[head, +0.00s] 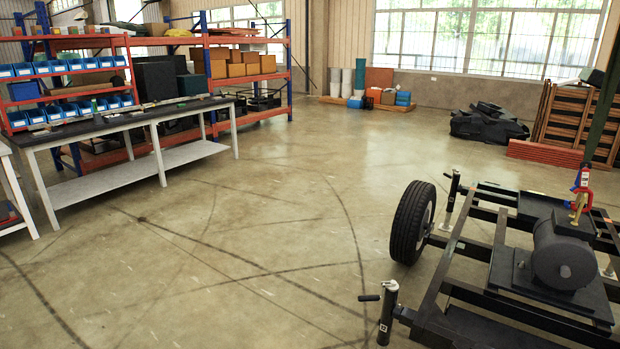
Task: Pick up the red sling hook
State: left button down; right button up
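A red sling hook (582,179) shows at the right side of the head view. It hangs at the lower end of a dark green sling (603,105), above a black cylinder (565,254) on a trailer frame. A gold-coloured hook or shackle (578,207) is just below it, and a small blue part is beside it. I cannot tell whether the gold part touches the cylinder mount. Neither of my grippers is in view.
The black trailer frame (437,291) with a wheel (410,222) and upright jack posts fills the lower right. A workbench (115,124) and shelves with blue bins stand at the left. The middle floor is clear.

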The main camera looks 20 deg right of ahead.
aim_at(584, 176)
jog(key=i+l+z, duration=0.25)
jog(key=i+z, duration=0.2)
jog(key=i+l+z, duration=0.1)
jog(key=i+z, duration=0.25)
jog(key=z, duration=0.15)
jog(key=i+j+z, duration=0.1)
jog(key=i+z, duration=0.35)
